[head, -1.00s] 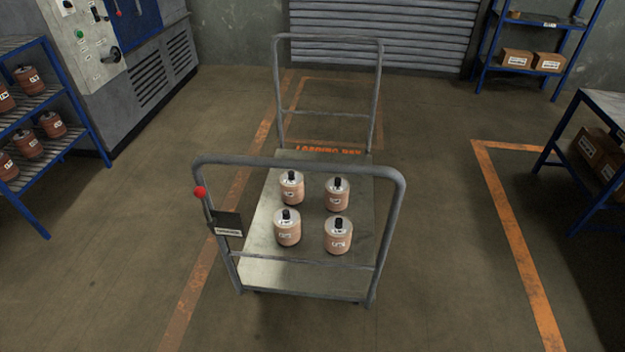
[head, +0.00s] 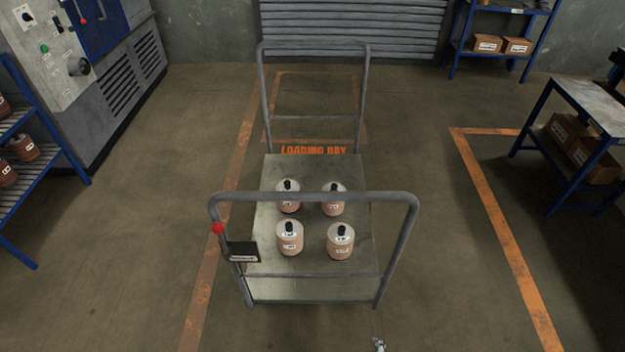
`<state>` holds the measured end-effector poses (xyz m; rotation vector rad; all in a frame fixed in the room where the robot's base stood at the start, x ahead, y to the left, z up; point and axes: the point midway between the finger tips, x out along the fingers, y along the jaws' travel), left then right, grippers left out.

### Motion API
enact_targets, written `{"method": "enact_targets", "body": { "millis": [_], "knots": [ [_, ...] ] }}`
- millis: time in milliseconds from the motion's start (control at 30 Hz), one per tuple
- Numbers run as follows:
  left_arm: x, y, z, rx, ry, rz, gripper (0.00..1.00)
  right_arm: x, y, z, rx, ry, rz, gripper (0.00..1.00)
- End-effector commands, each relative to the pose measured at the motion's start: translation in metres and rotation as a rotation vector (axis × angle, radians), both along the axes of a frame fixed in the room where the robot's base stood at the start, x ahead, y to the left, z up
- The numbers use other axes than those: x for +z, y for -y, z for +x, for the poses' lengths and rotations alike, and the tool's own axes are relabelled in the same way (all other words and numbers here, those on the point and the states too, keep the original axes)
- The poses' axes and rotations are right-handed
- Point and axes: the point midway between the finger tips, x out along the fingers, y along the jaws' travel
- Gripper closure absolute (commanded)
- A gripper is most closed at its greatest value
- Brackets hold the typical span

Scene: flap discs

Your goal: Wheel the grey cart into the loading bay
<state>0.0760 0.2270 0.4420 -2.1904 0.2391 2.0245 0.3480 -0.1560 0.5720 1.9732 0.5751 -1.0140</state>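The grey cart (head: 320,288) stands in the middle of the head view, its near push handle (head: 315,197) facing me. It carries several orange-brown canisters (head: 341,243) with white tops and black knobs. A red knob (head: 218,228) and a dark labelled plate (head: 243,252) are on the left of the near handle. The loading bay (head: 313,150) is an orange floor outline with lettering, just beyond the deck; the cart's far hoop (head: 313,44) overlaps it in view. A small pale part, perhaps of my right gripper (head: 379,345), shows at the bottom edge, apart from the handle. My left gripper is out of view.
A grey machine (head: 110,85) and a blue rack (head: 40,170) stand at left. A shuttered door (head: 350,25) is behind the bay. A blue shelf (head: 462,45) and a workbench (head: 597,103) stand at right. Floor around the cart is clear.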

Motion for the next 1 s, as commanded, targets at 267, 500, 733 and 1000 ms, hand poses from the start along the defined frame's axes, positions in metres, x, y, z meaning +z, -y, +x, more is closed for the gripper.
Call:
{"method": "enact_targets", "body": {
  "millis": [267,500,733,1000],
  "knots": [
    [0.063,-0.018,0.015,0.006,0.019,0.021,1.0,0.197,-0.038,0.105,0.239,0.341,-0.233,0.46],
    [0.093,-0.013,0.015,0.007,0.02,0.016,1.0,0.336,-0.054,0.148,0.321,0.571,-0.426,0.46],
    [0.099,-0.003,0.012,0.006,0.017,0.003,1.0,0.383,-0.057,0.16,0.334,0.649,-0.501,0.46],
    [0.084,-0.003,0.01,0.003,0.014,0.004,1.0,0.369,-0.057,0.2,0.334,0.655,-0.506,0.46]
  ]
}}
